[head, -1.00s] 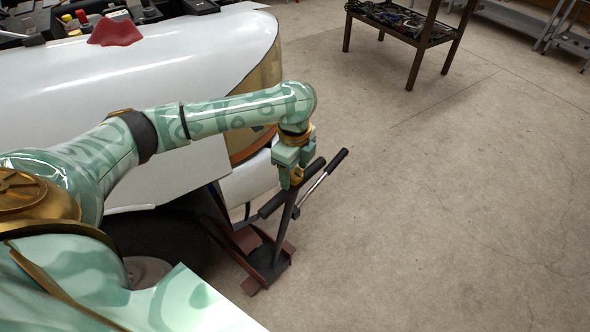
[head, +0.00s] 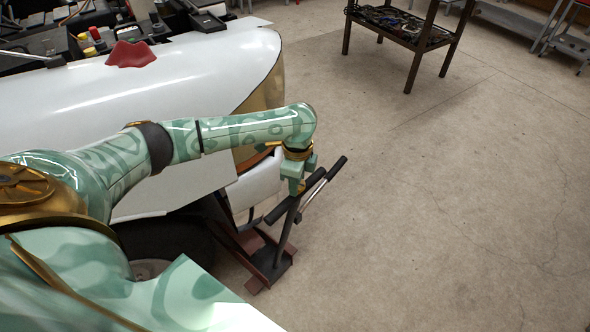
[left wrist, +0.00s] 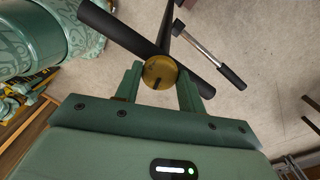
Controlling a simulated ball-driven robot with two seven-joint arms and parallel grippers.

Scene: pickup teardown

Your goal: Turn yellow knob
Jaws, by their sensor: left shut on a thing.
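The yellow knob (left wrist: 159,72) is a round brass-coloured piece with a dark slot, at the middle of a black T-shaped handle bar (left wrist: 112,34). In the left wrist view it sits between the two green fingers of my left gripper (left wrist: 159,88), which is shut on it. In the head view my left gripper (head: 297,186) points down at the top of the floor jack (head: 268,266), with its fingers around the knob, which is mostly hidden there. My right gripper is not in view.
A dark metal cart (head: 408,35) stands far back. The floor at right is clear.

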